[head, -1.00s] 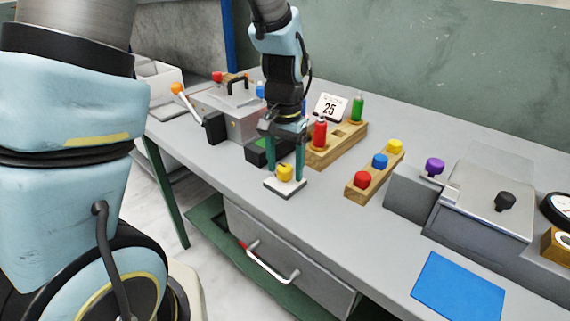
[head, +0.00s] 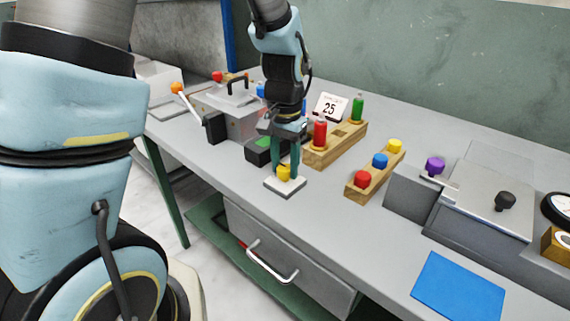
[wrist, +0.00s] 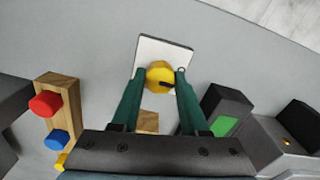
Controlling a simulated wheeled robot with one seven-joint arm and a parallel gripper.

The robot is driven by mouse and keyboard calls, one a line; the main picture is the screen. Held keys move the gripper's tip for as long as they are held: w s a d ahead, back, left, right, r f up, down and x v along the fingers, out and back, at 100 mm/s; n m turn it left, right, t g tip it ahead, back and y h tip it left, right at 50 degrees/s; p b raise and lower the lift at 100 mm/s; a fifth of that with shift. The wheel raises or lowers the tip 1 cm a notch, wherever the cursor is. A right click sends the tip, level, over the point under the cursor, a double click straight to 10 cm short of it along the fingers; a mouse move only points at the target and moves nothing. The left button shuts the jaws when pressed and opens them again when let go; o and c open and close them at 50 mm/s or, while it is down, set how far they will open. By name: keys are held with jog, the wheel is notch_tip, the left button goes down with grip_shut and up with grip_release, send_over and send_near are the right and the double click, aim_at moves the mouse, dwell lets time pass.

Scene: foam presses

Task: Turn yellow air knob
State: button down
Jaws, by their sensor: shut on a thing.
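The yellow air knob (head: 284,172) sits on a small white square plate (head: 287,190) near the table's front edge. In the wrist view the knob (wrist: 158,76) shows a dark pointer mark toward the right, and the plate (wrist: 178,48) lies under it. My gripper (head: 285,168) points down over the plate with its green fingers closed on the knob. In the wrist view the two fingertips of my gripper (wrist: 159,75) stand at the knob's left and right sides. The fingers hide part of the knob's sides in the head view.
A wooden rack with red (head: 320,134) and green (head: 357,107) bottles stands behind the gripper. A wooden block with red (head: 361,179), blue and yellow knobs is to the right. A grey press (head: 235,112) stands behind left. A blue mat (head: 458,289) lies front right.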

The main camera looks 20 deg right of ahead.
jog(key=shift+m, duration=0.3)
jog(key=m+p, duration=0.1)
jog(key=m, duration=0.2)
jog(key=shift+r+m, duration=0.1)
jog(key=shift+m, duration=0.3)
jog(key=m+p, duration=0.2)
jog(key=m, duration=0.2)
jog(key=shift+m, duration=0.3)
jog(key=m+p, duration=0.3)
jog(key=m, duration=0.1)
jog(key=shift+r, duration=0.1)
jog(key=m+p, duration=0.2)
jog(key=m, duration=0.2)
jog(key=shift+m, duration=0.3)
jog(key=shift+d+f+m+p, duration=0.1)
jog(key=shift+f+m+p, duration=0.1)
jog(key=shift+m+p, duration=0.1)
jog(key=shift+c, duration=2.1)
grip_release()
